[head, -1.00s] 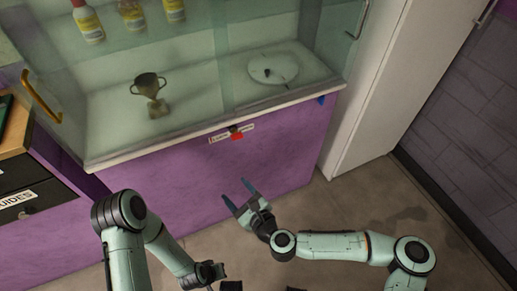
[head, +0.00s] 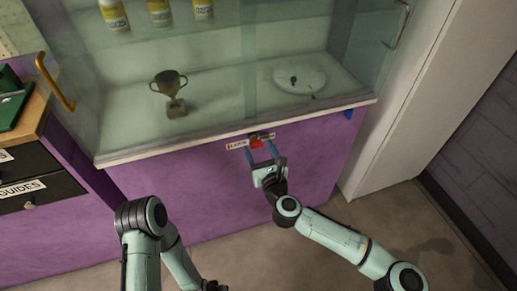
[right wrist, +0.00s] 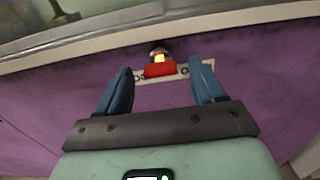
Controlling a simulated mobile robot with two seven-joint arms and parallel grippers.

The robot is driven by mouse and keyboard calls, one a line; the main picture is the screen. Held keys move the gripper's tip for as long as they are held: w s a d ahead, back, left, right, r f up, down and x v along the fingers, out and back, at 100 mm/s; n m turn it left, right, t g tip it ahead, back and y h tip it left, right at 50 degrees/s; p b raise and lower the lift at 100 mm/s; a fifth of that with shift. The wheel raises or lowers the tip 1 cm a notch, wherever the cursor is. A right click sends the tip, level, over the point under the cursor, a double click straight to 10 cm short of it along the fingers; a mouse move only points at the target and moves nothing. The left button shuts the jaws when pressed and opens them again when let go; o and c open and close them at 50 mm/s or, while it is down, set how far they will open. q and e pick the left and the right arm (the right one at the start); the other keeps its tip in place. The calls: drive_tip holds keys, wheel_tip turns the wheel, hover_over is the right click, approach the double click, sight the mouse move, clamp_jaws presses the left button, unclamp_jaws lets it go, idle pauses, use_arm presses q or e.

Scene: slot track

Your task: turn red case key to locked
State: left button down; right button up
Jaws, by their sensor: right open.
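The red case key (head: 257,143) sits on a white label plate (head: 238,145) on the purple front panel, just under the display case ledge. It also shows in the right wrist view (right wrist: 160,70), with a brass-coloured part above it. My right gripper (head: 260,154) is open, its two blue fingers pointing at the plate, one on each side of the key. In the right wrist view there are gaps between the key and both fingers. The lettering on the plate is too small to read fully. My left gripper (head: 214,286) is at the bottom edge, partly cut off.
The glass display case above holds a trophy (head: 170,93), a white round plate (head: 300,78) and several bottles (head: 160,12). A yellow handle (head: 55,82) is at the left. A drawer unit (head: 35,180) stands at left, a white cabinet (head: 410,100) at right. Floor is clear below.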

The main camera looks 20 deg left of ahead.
use_arm(q)
drive_tip(key=shift+s+f, duration=0.25)
drive_tip(key=shift+s, duration=0.1)
use_arm(e)
drive_tip(key=shift+w+a, duration=0.4)
drive_tip(key=shift+w, duration=0.2)
drive_tip(key=c, duration=1.1)
drive_tip(key=shift+o, duration=0.2)
